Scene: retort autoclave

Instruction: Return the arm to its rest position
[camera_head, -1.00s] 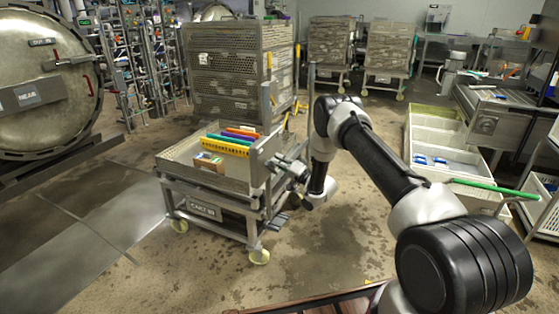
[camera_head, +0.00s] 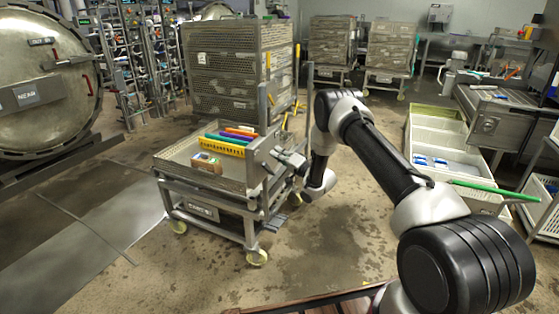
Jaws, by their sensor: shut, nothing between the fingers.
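My arm reaches from the bottom right up to its elbow and then down toward the cart. My gripper (camera_head: 273,160) is at the right side of the wheeled cart (camera_head: 207,211), close to the cart's upright posts. It is small in the picture and partly lost against the cart's metal frame. It is shut and holds nothing. I cannot tell whether it touches the cart.
The cart's tray holds a small box (camera_head: 207,164) and several coloured dividers (camera_head: 228,143). A tall perforated crate stack (camera_head: 235,70) stands behind. A round autoclave door (camera_head: 42,98) is at left. White bins (camera_head: 440,145) stand at right. Floor in front is clear.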

